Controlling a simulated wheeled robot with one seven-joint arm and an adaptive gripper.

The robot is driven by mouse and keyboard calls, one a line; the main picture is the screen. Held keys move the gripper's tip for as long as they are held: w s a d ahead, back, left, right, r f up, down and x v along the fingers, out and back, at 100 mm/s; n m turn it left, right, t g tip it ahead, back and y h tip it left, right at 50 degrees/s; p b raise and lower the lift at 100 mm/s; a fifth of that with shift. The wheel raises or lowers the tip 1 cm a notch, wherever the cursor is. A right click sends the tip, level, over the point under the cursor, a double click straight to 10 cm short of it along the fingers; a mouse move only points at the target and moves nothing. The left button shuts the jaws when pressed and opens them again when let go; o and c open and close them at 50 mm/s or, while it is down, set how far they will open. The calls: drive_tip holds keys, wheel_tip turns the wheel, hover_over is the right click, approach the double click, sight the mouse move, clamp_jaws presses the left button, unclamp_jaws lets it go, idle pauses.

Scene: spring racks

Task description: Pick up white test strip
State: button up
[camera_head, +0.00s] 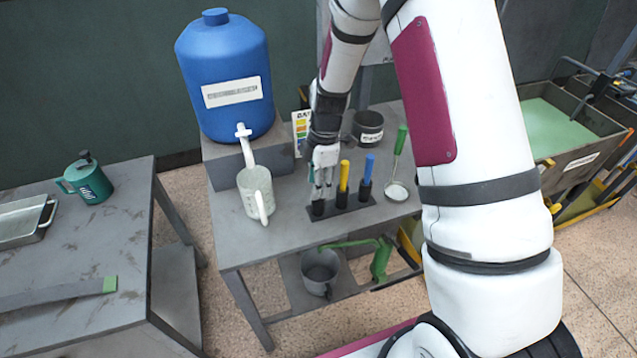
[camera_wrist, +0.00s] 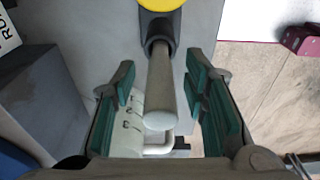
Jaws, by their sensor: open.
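The white test strip (camera_wrist: 161,95) is a pale rod standing in the left slot of a dark rack (camera_head: 357,203) on the grey table; in the head view my gripper mostly covers it. A yellow-handled strip (camera_head: 344,175) and a blue-handled one (camera_head: 367,170) stand to its right in the same rack. My gripper (camera_head: 323,184) points down over the left slot. In the wrist view its green-padded fingers (camera_wrist: 160,78) are open, one on each side of the white rod, with visible gaps.
A white measuring jug (camera_head: 256,193) stands close left of the rack, under the tap of a blue drum (camera_head: 226,78). A green-handled ladle (camera_head: 399,160) is to the right, and a black pot (camera_head: 368,127) behind. The table front is clear.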

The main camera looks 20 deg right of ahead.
drive_tip(key=c, duration=0.9)
drive_tip(key=shift+r, duration=0.1)
drive_tip(key=shift+c, duration=0.2)
wheel_tip(320, 180, up, 10)
drive_tip(key=shift+b, duration=0.7)
